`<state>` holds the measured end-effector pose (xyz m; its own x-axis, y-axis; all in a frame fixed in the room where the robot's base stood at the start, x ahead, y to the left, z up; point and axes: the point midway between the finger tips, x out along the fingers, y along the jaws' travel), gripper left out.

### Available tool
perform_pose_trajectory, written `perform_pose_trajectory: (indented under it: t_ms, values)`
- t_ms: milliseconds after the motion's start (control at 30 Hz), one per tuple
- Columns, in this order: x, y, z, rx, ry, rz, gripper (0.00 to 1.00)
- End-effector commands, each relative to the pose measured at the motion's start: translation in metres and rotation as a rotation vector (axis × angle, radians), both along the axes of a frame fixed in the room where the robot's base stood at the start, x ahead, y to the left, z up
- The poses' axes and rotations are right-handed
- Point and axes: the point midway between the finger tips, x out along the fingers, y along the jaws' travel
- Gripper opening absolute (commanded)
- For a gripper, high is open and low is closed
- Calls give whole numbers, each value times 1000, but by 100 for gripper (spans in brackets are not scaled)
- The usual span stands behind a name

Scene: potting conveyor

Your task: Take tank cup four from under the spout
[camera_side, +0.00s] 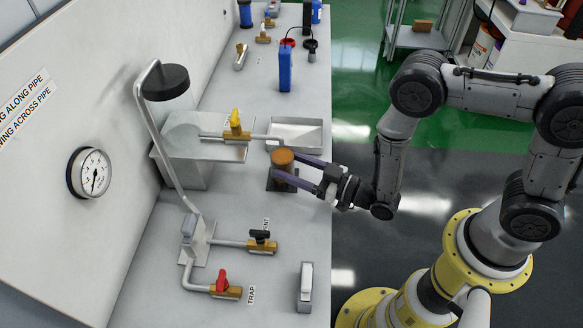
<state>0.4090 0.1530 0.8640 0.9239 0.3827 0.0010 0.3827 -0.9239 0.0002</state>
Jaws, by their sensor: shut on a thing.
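The cup (283,160) is a small brown-orange cylinder with a light orange top. It stands upright at a dark stand (275,184) near the bench's right edge. My gripper (288,170) reaches in from the right and is shut on the cup, its purple fingers along the cup's sides. The spout (268,137) is the end of a grey pipe with a yellow-handled brass valve (236,130), just behind and left of the cup. I cannot tell whether the cup touches the stand, and no number on it is readable.
A shallow metal tray (312,126) lies just behind the cup. A black-handled valve (262,240), a red-handled valve (224,288) and a grey-white block (305,285) are in front. A blue bottle (285,68) stands farther back. The bench edge is close on the right.

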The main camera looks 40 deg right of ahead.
Motion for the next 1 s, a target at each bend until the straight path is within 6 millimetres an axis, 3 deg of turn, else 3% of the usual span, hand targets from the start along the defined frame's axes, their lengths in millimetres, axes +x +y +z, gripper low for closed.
perform_pose_trajectory:
  t_ms: [1000]
  values:
    - [-48,-49,-1,-1,3,-3,4]
